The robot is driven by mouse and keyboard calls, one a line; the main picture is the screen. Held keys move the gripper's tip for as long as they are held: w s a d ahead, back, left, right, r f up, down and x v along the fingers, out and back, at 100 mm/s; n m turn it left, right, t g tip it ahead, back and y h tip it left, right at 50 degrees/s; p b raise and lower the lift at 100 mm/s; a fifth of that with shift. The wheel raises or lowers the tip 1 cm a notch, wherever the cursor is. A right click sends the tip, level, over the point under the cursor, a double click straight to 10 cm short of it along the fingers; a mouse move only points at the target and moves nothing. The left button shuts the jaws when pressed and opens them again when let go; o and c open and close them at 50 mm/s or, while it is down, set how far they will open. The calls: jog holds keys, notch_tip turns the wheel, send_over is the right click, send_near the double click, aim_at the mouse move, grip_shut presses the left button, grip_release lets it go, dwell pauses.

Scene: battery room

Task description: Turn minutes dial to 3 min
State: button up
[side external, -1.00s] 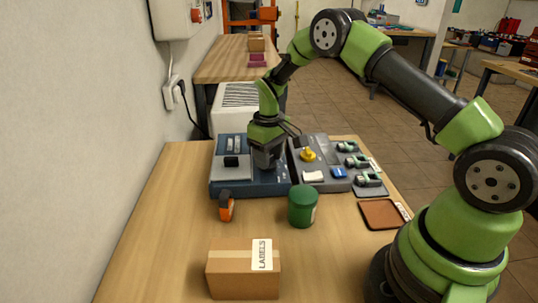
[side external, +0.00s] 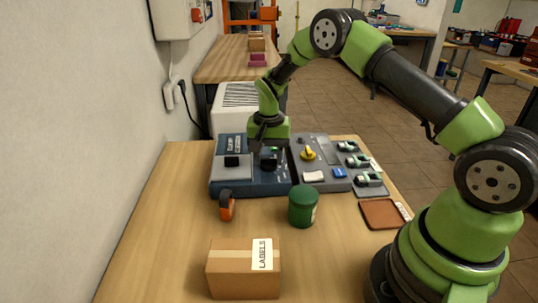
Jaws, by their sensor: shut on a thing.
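The blue device (side external: 228,188) stands on the table with a grey panel and a black part on its left half. My gripper (side external: 268,160) points down at the right half of this device, shut on what appears to be the minutes dial. The jaws and my wrist cover most of the dial, so its pointer and markings cannot be read. A small green spot shows beside the jaws.
A grey device (side external: 325,150) with a yellow knob (side external: 308,154) stands close on the right, with several green-and-black items beside it. In front are an orange-and-black tool (side external: 227,207), a green canister (side external: 302,207), a brown tray (side external: 380,214) and a labelled carton (side external: 243,275).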

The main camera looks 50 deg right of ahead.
aim_at(269, 158)
jog(key=shift+m, duration=2)
jog(key=o, duration=0.9)
jog(key=shift+o, duration=0.2)
jog(key=shift+r, duration=0.1)
notch_tip(269, 158, up, 10)
